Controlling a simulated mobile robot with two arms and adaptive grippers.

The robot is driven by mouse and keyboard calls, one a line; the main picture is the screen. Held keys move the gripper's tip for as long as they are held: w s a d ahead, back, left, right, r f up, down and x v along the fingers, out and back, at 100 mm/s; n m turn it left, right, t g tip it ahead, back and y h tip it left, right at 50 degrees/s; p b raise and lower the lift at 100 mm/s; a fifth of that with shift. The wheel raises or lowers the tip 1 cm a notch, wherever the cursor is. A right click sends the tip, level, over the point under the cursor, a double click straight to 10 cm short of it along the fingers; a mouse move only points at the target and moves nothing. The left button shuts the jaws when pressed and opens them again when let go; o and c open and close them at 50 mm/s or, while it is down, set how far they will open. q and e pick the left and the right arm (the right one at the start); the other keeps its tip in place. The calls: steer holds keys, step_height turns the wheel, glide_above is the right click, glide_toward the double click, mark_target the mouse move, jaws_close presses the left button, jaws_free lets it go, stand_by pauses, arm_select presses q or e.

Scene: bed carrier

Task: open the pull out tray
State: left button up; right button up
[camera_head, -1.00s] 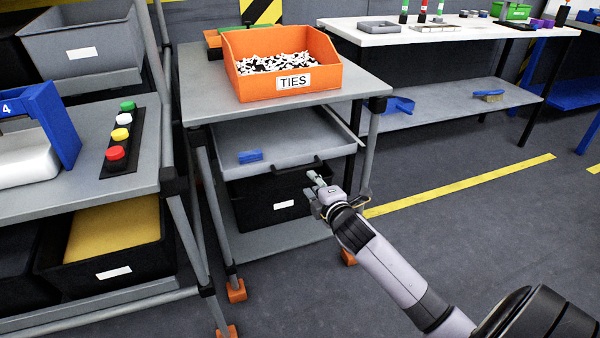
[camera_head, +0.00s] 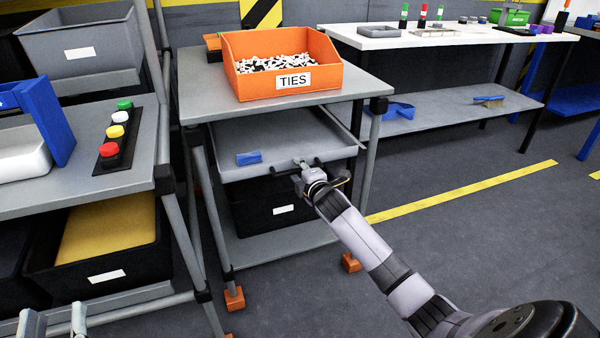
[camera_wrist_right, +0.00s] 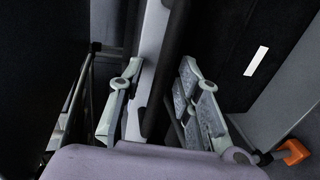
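The grey pull-out tray (camera_head: 290,131) sits under the top of the middle workbench, with a blue block (camera_head: 248,158) lying in it. Its front carries a black handle (camera_head: 289,170), partly hidden by my right gripper (camera_head: 307,167). In the right wrist view the dark handle bar (camera_wrist_right: 170,70) runs between the two fingers of my right gripper (camera_wrist_right: 163,102). The fingers are apart, one on each side of the bar, with gaps visible. My left gripper (camera_head: 54,324) shows only its fingertips at the bottom left edge; they are spread and empty.
An orange TIES bin (camera_head: 270,93) stands on the bench top (camera_head: 190,90). A black bin (camera_head: 260,207) is below the tray. A left shelf unit holds a button panel (camera_head: 118,140) and a yellow-filled bin (camera_head: 105,235). The floor (camera_head: 450,240) at right is clear.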

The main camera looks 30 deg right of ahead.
steer(key=shift+c, duration=0.4)
jaws_close()
stand_by(0.5)
